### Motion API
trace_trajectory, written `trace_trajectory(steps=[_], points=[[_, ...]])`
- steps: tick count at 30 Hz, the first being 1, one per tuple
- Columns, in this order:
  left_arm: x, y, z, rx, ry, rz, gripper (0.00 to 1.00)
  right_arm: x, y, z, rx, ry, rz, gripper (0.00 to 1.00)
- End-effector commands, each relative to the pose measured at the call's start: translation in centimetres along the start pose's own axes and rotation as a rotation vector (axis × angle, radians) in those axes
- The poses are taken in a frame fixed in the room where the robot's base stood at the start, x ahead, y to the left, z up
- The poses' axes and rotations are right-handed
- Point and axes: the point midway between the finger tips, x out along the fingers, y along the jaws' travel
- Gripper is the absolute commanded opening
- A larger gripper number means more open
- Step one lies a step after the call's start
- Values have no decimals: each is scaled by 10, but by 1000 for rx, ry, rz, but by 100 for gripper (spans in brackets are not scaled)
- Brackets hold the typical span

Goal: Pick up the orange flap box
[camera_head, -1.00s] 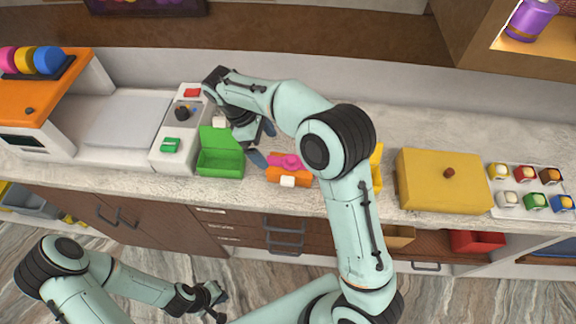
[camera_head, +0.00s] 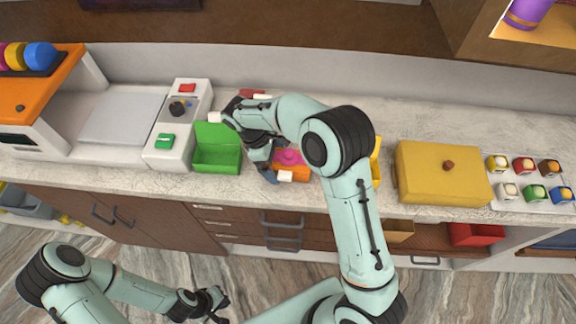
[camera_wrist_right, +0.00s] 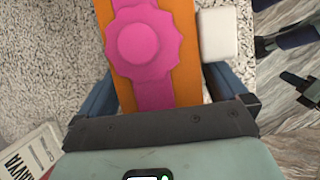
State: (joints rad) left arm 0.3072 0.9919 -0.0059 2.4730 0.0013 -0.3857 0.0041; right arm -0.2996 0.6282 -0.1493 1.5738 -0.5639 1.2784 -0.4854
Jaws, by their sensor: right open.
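The orange flap box (camera_head: 293,172) lies on the counter, with a pink strap and scalloped pink rosette (camera_head: 289,156) on top. My right arm partly covers it in the head view. In the right wrist view the box (camera_wrist_right: 188,90) runs between the two fingers of my right gripper (camera_wrist_right: 158,95), which is open around it. Whether the fingers touch its sides cannot be told. A white block (camera_wrist_right: 218,33) sits beside the box. My left gripper (camera_head: 216,303) hangs low over the floor in front of the cabinets, its fingers apart and empty.
An open green box (camera_head: 217,158) stands just left of my right gripper. Further left is a grey-white machine (camera_head: 160,152). A yellow lidded box (camera_head: 440,185) and a tray of small coloured items (camera_head: 510,203) are at the right.

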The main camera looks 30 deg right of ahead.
Motion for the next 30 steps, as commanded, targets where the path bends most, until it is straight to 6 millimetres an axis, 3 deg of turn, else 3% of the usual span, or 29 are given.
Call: trace_trajectory(steps=[1, 2, 6, 20, 26, 30], points=[[0, 0, 0, 0, 1, 0, 0, -1, 0, 0, 0, 0, 0, 100], [0, 0, 0, 0, 1, 0, 0, -1, 0, 0, 0, 0, 0, 94], [0, 0, 0, 0, 1, 0, 0, -1, 0, 0, 0, 0, 0, 48], [-2, 1, -2, 1, 2, 1, 0, -11, 1, 4, 2, 2, 1, 48], [-6, 4, -6, 3, 7, 3, 0, -43, 1, 16, 2, 6, 4, 48], [-13, 9, -12, 5, 15, 5, 0, -81, 2, 31, 3, 8, 6, 48]])
